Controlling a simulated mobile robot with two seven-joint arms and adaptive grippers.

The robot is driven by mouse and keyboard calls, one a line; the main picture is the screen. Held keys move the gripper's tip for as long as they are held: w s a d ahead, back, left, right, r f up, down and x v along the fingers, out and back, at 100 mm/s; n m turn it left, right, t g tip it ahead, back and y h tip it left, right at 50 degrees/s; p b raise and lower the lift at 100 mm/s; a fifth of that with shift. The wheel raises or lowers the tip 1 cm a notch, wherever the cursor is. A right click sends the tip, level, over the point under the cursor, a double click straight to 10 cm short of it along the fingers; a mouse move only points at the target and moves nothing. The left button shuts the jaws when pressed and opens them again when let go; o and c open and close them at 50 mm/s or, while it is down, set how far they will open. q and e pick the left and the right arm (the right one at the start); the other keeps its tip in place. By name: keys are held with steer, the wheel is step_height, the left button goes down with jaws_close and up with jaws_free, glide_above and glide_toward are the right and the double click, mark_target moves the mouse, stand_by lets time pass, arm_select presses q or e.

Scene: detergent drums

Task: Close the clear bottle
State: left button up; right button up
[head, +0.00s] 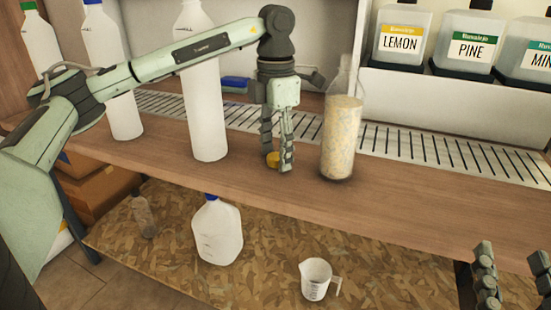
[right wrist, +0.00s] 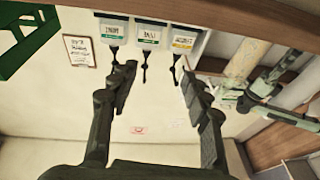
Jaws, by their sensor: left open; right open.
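The clear bottle (head: 341,137) stands upright on the wooden shelf, filled with pale speckled granules. No cap shows on its neck. My right gripper (head: 514,262) is open and empty at the lower right, well away from the bottle. In the right wrist view, its fingers (right wrist: 158,80) frame empty space, and the clear bottle (right wrist: 240,65) appears near my left arm.
White bottles (head: 207,115) stand left of my left gripper. Labelled dispensers (head: 400,38) stand at the back right, behind a slotted drain grate (head: 440,148). A white jug (head: 217,235) and measuring cup (head: 315,280) are below. The shelf right of the bottle is clear.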

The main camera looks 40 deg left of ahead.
mark_target(276, 156)
arm_select(q)
steer(key=shift+c, duration=0.3)
steer(key=c, duration=0.7)
steer(key=shift+r, duration=0.1)
steer(key=shift+r, duration=0.55)
step_height(276, 156, up, 3)
steer(key=shift+f+p, duration=0.2)
steer(key=shift+p, duration=0.15)
steer(key=s+a+r+p, duration=0.1)
steer(key=s+r, duration=0.1)
steer(key=s, duration=0.1)
steer(key=s+a+r+p, duration=0.1)
steer(key=s+r, duration=0.1)
steer(key=s, duration=0.2)
steer(key=s+a+r, duration=0.1)
steer(key=s+r, duration=0.2)
steer(key=s, duration=0.1)
steer(key=shift+s+p, duration=0.15)
steer(key=shift+p, duration=0.25)
arm_select(e)
steer(key=d+f+g+h, duration=0.2)
steer(key=d+f+g, duration=0.2)
steer(key=f, duration=0.4)
steer(key=s+d+f+g+h, duration=0.1)
steer(key=d+f+g+h, duration=0.2)
steer(key=f, duration=0.5)
steer(key=shift+s+d+m+g, duration=0.25)
steer(key=shift+d+m+g, duration=0.05)
steer(key=shift+d+g, duration=0.6)
